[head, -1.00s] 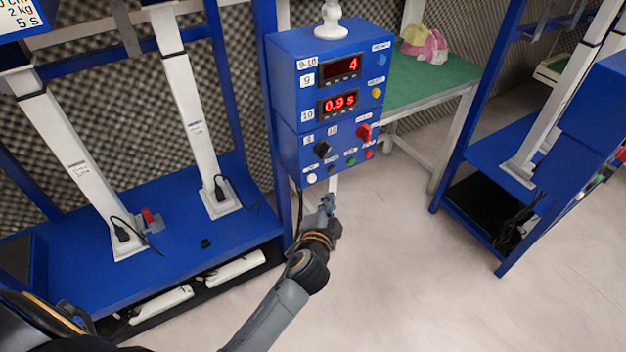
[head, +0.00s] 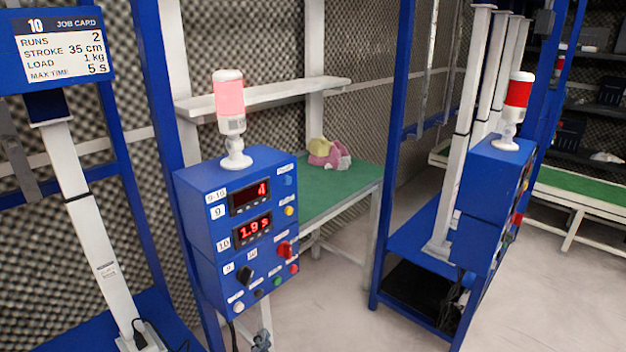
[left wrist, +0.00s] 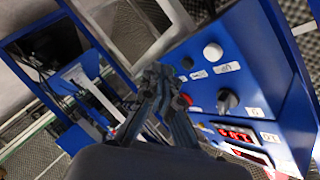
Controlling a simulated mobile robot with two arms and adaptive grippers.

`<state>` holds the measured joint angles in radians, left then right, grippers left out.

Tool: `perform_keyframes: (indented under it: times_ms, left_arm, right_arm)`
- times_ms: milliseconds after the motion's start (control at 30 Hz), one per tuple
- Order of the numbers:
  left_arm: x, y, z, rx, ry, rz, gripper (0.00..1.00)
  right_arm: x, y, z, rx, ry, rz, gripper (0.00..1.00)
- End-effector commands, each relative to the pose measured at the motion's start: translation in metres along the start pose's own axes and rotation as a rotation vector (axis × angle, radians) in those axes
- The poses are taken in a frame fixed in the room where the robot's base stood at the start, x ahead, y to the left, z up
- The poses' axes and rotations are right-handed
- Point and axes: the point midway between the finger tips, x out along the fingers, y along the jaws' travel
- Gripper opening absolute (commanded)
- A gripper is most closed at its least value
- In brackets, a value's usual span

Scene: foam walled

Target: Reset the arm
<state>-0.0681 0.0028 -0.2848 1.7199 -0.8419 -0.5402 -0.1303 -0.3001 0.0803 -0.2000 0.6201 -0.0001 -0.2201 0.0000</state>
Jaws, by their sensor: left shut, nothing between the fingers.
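The blue control box (head: 236,210) stands left of centre in the head view. Its red displays read 4 (head: 249,194) and 1.9 s (head: 252,230). Below them are a black knob (head: 244,275), a red switch (head: 284,250) and several small buttons. My left gripper (head: 261,341) shows at the bottom edge, just below the box; its arm is cut off. My right gripper is out of view.
A signal lamp (head: 229,100) glows pink-red on the box. A job card (head: 60,45) marked 10 hangs at upper left. Right of the box are a green-topped table (head: 340,190) with a coloured bundle (head: 328,153), and a second blue station (head: 490,190) with a red lamp. Open floor lies between.

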Motion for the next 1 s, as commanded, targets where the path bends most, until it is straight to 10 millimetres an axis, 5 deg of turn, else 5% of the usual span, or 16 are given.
perform_keyframes:
  times_ms: [267, 500, 800, 1000]
  left_arm:
    - [-0.023, 0.153, 0.113, -0.119, -0.178, 0.338, 0.00]
    - [-0.106, 0.271, 0.229, -0.285, -0.418, 0.584, 0.00]
    - [-0.260, 0.355, 0.355, -0.497, -0.776, 0.744, 0.00]
    - [-0.326, 0.371, 0.395, -0.573, -0.923, 0.764, 0.00]
  right_arm:
    - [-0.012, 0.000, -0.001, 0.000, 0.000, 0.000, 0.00]
    - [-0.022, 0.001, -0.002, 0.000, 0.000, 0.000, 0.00]
    - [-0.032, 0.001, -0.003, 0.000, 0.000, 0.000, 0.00]
    - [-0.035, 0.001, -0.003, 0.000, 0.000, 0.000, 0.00]
